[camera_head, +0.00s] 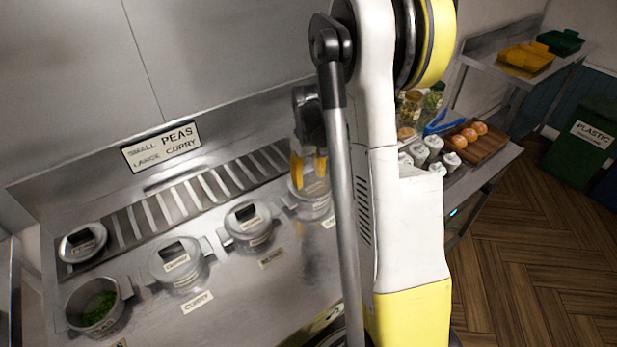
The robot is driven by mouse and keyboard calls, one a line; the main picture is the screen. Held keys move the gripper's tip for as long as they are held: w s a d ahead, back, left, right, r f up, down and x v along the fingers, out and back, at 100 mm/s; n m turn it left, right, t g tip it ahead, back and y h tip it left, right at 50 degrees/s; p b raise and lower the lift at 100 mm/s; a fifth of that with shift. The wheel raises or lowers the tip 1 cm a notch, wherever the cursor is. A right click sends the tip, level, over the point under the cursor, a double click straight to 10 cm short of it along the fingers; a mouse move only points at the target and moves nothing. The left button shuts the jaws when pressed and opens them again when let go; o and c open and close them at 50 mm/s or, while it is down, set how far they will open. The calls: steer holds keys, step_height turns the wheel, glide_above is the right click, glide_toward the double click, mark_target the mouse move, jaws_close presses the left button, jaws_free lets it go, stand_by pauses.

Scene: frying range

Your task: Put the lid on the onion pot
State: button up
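My gripper (308,172) has yellow fingertips and points down over the rightmost pot (312,208), partly behind my own arm. A small gap shows between the fingertips. I cannot tell whether they hold a lid handle or are empty. The top of this pot is blurred and partly covered by the fingers, and its label is partly hidden, so I cannot read it or confirm that it is the onion pot. A metal lid with a black handle (82,242) lies at the left end of the slatted strip, apart from my gripper.
An open pot of green peas (97,306) stands at front left. A lidded curry pot (178,266) and another lidded pot (248,225) stand between it and my gripper. A sign (161,146) is on the back wall. White containers (433,150) and a wooden tray (487,147) are at right.

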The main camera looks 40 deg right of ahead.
steer(key=shift+f+b, duration=0.25)
steer(key=shift+b, duration=0.05)
stand_by(0.5)
steer(key=o, duration=1.8)
steer(key=shift+r, duration=0.15)
steer(key=shift+r+p, duration=2.2)
steer(key=shift+r, duration=1.2)
